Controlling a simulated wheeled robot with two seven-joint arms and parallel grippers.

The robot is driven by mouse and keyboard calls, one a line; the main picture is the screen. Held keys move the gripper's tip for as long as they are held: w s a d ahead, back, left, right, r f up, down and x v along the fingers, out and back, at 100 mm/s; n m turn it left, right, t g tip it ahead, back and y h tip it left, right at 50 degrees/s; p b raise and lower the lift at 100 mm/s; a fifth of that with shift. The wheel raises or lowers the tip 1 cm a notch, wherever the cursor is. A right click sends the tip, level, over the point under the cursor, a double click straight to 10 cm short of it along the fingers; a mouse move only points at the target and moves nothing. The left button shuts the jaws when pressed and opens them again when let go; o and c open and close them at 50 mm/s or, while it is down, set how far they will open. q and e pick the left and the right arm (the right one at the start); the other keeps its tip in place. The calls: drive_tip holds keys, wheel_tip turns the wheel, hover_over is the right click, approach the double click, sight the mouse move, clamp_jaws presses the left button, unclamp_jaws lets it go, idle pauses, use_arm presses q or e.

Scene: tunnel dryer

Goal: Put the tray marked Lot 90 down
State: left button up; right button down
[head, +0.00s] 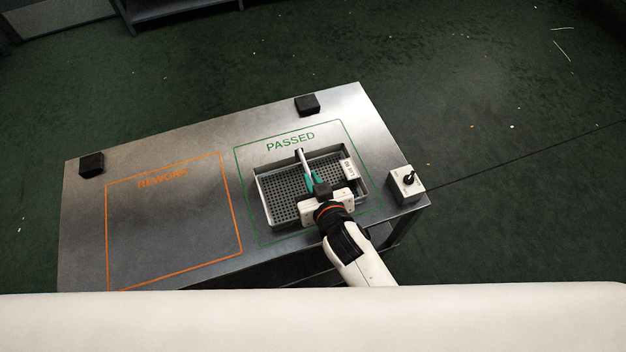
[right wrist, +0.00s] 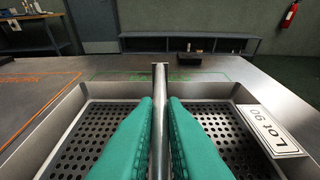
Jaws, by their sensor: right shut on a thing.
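The Lot 90 tray (head: 284,208) is a grey metal tray with a perforated floor and a central handle bar. It sits inside the green PASSED outline (head: 241,184) on the metal table (head: 85,225). Whether it rests fully on the table I cannot tell. Its white label reads Lot 90 in the right wrist view (right wrist: 271,131). My right gripper (head: 314,182) is over the middle of the tray. Its green fingers (right wrist: 160,120) are shut on the handle bar (right wrist: 160,84). My left gripper is not in view.
An empty orange REWORK outline (head: 107,240) lies left of the tray. Black blocks stand at the table's back corner (head: 307,104) and left corner (head: 92,165). A white switch box (head: 407,184) with a black lever and a cable sits at the right edge.

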drive_tip(key=shift+f, duration=0.1)
drive_tip(key=c, duration=1.5)
unclamp_jaws()
drive_tip(key=shift+s+r, duration=0.1)
drive_tip(key=shift+r, duration=0.15)
drive_tip(key=v, duration=1.1)
drive_tip(key=shift+s+d+b, duration=0.15)
drive_tip(key=shift+s+b, duration=0.2)
drive_tip(key=shift+s, duration=0.05)
drive_tip(key=shift+r, duration=0.1)
